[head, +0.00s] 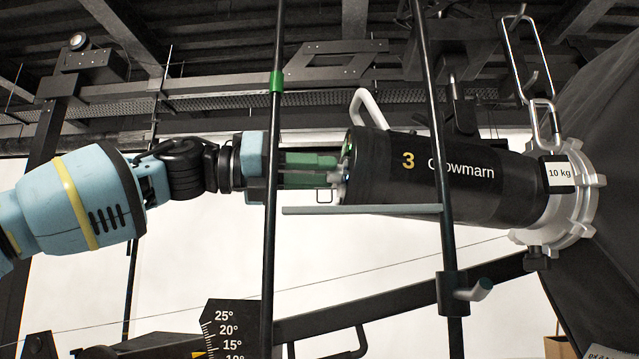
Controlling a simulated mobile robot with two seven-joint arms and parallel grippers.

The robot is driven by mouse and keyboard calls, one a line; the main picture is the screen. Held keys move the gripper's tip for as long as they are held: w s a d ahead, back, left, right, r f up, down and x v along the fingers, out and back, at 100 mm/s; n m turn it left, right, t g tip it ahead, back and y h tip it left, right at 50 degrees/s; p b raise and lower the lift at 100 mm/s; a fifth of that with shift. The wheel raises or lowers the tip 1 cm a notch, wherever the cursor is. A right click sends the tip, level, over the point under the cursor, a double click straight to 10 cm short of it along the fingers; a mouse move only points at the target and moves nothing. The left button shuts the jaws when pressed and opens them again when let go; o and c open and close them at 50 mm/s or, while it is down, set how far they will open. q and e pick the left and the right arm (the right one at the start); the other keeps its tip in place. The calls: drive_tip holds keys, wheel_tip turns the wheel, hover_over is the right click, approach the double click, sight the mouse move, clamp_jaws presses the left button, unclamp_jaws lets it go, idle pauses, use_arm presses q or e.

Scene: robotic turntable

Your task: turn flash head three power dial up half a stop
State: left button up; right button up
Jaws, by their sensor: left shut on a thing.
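The flash head (400,168) is a dark cylinder marked with a yellow 3, lying level in the middle of the head view. Its rear face, at its left end, is turned toward my left gripper (338,170). The gripper has green fingers and reaches in from the left, its tips at that rear face. It is shut on a small part there, which I take to be the power dial; the fingers and the steep angle hide most of it. The dial's marks cannot be read. My right gripper is not in view.
Two dark upright poles (272,230) (436,150) stand in front of the arm and flash head. A grey bar (365,210) runs just under the head. A white handle (368,108) rises above it. A 10 kg tag (559,173) and silver ring (585,195) are at right.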

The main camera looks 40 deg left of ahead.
use_arm(q)
drive_tip(key=o, duration=1)
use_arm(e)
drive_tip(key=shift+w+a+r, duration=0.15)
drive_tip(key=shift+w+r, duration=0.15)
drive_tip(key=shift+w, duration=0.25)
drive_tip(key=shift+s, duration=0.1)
use_arm(q)
drive_tip(key=v, duration=0.8)
drive_tip(key=shift+b, duration=0.3)
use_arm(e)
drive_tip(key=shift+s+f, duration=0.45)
use_arm(q)
drive_tip(key=shift+w, duration=0.1)
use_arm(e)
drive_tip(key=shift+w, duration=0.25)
